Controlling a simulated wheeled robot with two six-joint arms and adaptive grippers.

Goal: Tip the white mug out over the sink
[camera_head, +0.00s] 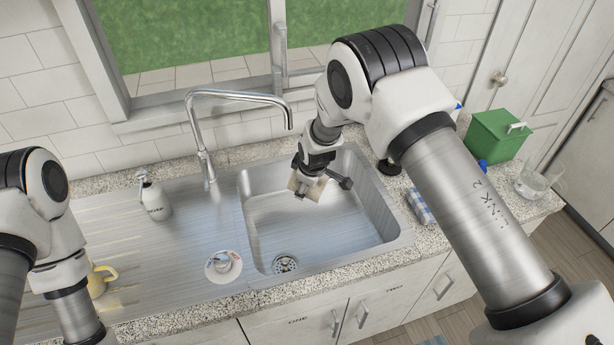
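The steel sink basin (345,222) lies in the middle of the counter. My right gripper (322,187) points down over the back of the basin. A pale, cream-looking object (314,190), seemingly the white mug, is between its fingers. The gripper hides most of it, so its handle, its contents and exact tilt cannot be made out. My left arm comes in at the left edge, and its gripper is outside the picture. A yellow mug (100,279) stands on the drainboard beside my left arm.
A tall faucet (206,170) stands behind the drainboard. A soap dispenser (155,197) and a round white item with a metal piece (222,267) are left of the basin. A green box (497,135), a clear glass (534,181) and a blue-white packet (420,206) are at right.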

